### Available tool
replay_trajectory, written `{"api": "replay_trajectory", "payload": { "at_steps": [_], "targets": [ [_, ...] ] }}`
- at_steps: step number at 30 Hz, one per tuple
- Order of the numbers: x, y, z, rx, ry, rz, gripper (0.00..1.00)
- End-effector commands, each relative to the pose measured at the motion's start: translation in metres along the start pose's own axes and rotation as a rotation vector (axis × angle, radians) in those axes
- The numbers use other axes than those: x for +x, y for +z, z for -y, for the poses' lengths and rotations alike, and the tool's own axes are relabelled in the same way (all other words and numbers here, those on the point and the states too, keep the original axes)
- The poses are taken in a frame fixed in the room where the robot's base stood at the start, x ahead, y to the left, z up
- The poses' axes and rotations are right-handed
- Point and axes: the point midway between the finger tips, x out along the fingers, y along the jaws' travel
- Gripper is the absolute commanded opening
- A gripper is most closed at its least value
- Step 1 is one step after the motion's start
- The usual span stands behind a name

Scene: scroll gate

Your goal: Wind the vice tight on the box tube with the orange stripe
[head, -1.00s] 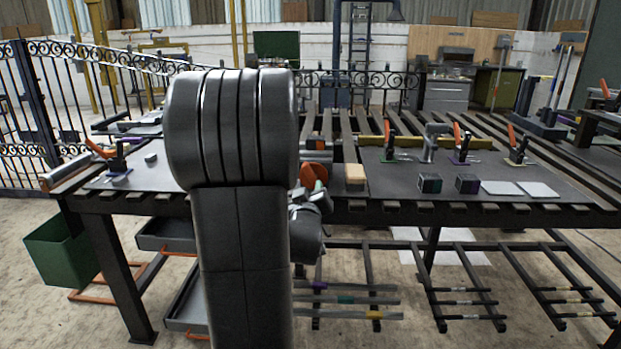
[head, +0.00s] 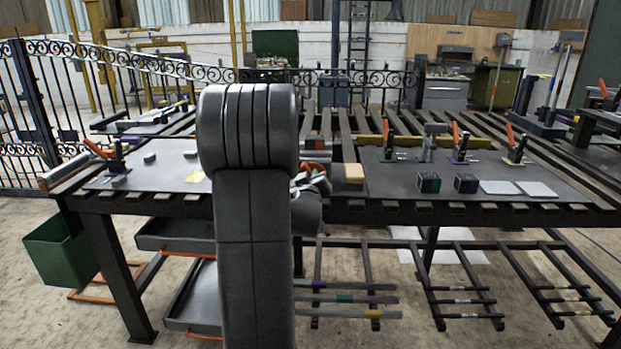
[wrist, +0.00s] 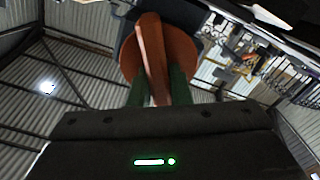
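In the wrist view an orange-brown round handle (wrist: 185,50) with a raised rib sits at the fingertips. My gripper (wrist: 160,82) has its two green fingers on either side of that rib, apparently shut on it. In the head view the gripper (head: 308,187) is at the bench's front edge, just right of my arm, with a sliver of the orange handle (head: 316,164) above it. A small orange-banded piece (head: 317,143) shows behind the handle; I cannot tell whether it is the striped box tube. The vice body and its jaws are hidden behind my arm.
Two dark open-ended blocks (head: 429,183) and orange-handled clamps (head: 389,143) stand farther right. Striped bars (head: 345,298) lie on the rack below.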

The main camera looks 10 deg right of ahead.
Motion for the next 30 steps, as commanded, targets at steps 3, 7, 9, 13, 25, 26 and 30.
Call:
{"api": "replay_trajectory", "payload": {
  "at_steps": [3, 7, 9, 13, 25, 26, 30],
  "targets": [
    [-0.0001, -0.0001, -0.0005, 0.001, 0.001, 0.0, 0.0],
    [-0.0002, 0.0003, -0.0004, 0.004, 0.001, 0.0, 0.0],
    [-0.0002, 0.0008, -0.0002, 0.012, 0.002, -0.001, 0.0],
    [-0.0002, 0.0023, 0.0, 0.051, 0.003, -0.002, 0.0],
    [-0.0001, 0.0046, -0.0013, 0.317, 0.003, -0.003, 0.0],
    [0.0, 0.0045, -0.0016, 0.339, 0.003, -0.004, 0.0],
    [-0.0001, 0.0045, -0.0024, 0.433, 0.002, -0.002, 0.0]
  ]
}}
